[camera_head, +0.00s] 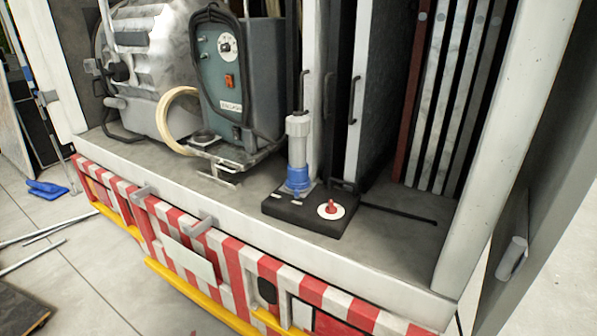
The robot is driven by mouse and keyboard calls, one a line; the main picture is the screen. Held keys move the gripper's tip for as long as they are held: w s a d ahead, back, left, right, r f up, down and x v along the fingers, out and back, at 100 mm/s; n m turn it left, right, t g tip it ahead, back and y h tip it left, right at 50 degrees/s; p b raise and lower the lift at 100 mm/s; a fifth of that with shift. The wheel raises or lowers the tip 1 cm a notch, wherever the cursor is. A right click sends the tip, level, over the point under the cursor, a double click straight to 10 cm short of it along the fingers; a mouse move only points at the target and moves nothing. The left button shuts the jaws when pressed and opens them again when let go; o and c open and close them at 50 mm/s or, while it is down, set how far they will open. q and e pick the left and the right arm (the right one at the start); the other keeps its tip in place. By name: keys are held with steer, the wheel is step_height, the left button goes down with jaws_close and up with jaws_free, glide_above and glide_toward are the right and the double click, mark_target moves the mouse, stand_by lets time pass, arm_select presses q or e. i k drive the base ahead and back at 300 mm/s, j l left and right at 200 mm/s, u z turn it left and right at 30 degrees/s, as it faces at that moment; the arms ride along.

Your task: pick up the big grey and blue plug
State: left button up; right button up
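The big grey and blue plug (298,152) stands upright on a flat black box (318,214) near the front edge of the truck's load floor. Its upper body is light grey and its lower collar is blue. A black cable or rod shows above its top. Its lower end meets the top of the box, and I cannot tell whether it is fixed there. Neither of my grippers shows in this view.
A red knob (330,207) on a white disc sits on the box. A grey-green machine (229,72) with cables stands left. Upright panels (447,95) stand right. A white pillar (507,150) bounds the opening. Bare load floor (398,235) lies right of the box.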

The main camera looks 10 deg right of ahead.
mark_target(297, 125)
steer(key=i+j+z, duration=0.2)
steer(key=i+j, duration=0.15)
steer(key=j, duration=0.3)
steer(key=i+j+z, duration=0.1)
steer(key=j, duration=0.25)
steer(key=i+j+z, duration=0.25)
steer(key=i+j, duration=0.15)
steer(key=j, duration=0.35)
